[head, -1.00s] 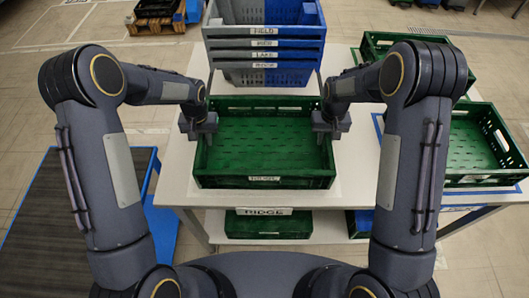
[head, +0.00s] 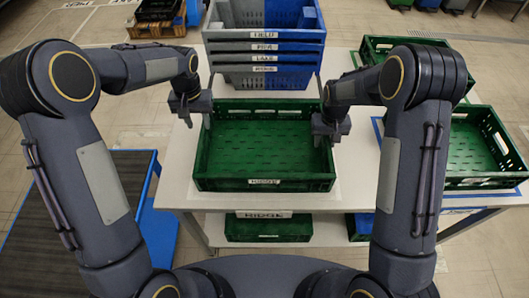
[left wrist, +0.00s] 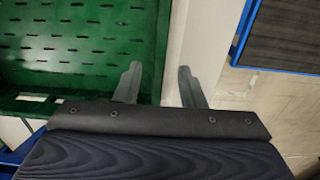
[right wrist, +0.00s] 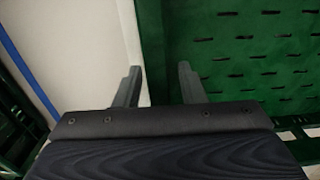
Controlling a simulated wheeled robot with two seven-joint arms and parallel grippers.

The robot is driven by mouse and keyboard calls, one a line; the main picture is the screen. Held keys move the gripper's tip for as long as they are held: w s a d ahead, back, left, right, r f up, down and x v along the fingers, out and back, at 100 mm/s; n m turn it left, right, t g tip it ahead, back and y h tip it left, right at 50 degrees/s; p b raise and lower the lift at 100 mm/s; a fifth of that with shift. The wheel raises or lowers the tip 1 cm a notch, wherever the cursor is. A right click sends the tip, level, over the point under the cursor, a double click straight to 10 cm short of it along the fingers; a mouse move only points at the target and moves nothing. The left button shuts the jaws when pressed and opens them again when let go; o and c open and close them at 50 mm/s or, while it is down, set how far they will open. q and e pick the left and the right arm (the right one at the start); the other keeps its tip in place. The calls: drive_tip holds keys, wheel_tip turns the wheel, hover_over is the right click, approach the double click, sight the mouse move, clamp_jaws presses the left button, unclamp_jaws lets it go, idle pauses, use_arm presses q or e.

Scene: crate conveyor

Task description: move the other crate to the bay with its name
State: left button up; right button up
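A green crate (head: 263,186) stands on the white table in front of me, empty, with a label on its near side that seems to read RIDGE. My left gripper (head: 195,121) is open and empty above the far part of its left wall. In the left wrist view its fingers (left wrist: 160,85) are apart, one over the crate side and one over the table. My right gripper (head: 330,138) is open at the right wall. In the right wrist view the fingers (right wrist: 158,84) are on either side of that wall (right wrist: 152,45), without clear contact.
A stack of blue-grey crates (head: 264,57) with name labels stands behind. Green crates stand at the right (head: 485,182) and back right (head: 375,42). On the shelf below is another green crate (head: 268,230) under a RIDGE label (head: 264,214). A blue-edged dark platform (head: 75,210) lies left.

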use_arm(q)
drive_tip(key=shift+r, duration=1)
use_arm(e)
drive_tip(key=shift+r, duration=0.25)
wheel_tip(320, 180, up, 12)
drive_tip(key=shift+f, duration=0.25)
